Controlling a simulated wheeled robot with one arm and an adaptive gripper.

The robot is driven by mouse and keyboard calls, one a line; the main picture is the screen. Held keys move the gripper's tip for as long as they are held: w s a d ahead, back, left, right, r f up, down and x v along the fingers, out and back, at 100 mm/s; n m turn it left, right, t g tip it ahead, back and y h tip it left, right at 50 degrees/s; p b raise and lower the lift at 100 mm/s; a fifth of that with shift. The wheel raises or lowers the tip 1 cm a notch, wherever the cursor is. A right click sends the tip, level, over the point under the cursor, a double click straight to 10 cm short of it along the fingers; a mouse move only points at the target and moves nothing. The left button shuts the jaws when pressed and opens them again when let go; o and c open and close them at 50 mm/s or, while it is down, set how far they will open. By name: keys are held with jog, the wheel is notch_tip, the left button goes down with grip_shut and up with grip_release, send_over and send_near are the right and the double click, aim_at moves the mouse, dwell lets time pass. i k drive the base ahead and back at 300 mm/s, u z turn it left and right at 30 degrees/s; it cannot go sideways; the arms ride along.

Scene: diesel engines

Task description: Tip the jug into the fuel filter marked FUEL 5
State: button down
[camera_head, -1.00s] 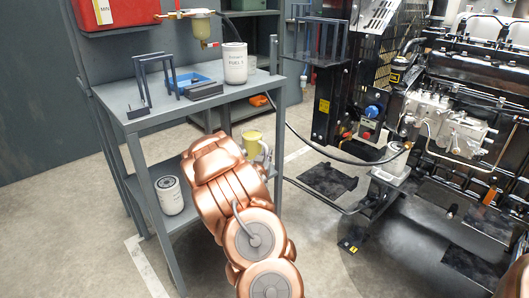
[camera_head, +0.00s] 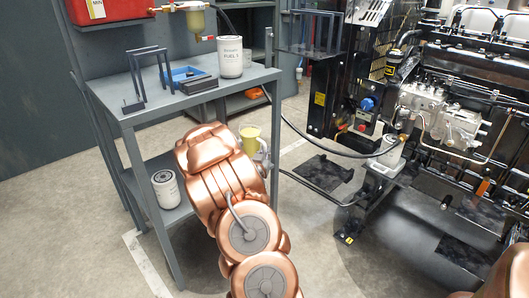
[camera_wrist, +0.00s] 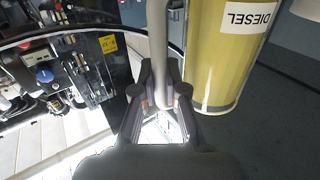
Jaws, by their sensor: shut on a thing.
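The jug (camera_head: 250,138) is yellow and shows beyond my arm, at the right side of the bench below its top. In the wrist view the jug (camera_wrist: 222,60) carries a DIESEL label, and its grey handle (camera_wrist: 176,35) runs down between my fingers. My gripper (camera_wrist: 160,102) is shut on that handle.
The grey bench (camera_head: 150,112) also bears a blue tray (camera_head: 182,73) and a dark frame (camera_head: 150,75). A glass filter bowl (camera_head: 196,22) hangs over it. Another white filter (camera_head: 165,190) is on the lower shelf. The engine (camera_head: 450,110) and a hose (camera_head: 310,140) lie to the right.

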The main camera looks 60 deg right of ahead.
aim_at(229, 47)
jog(key=k, duration=1)
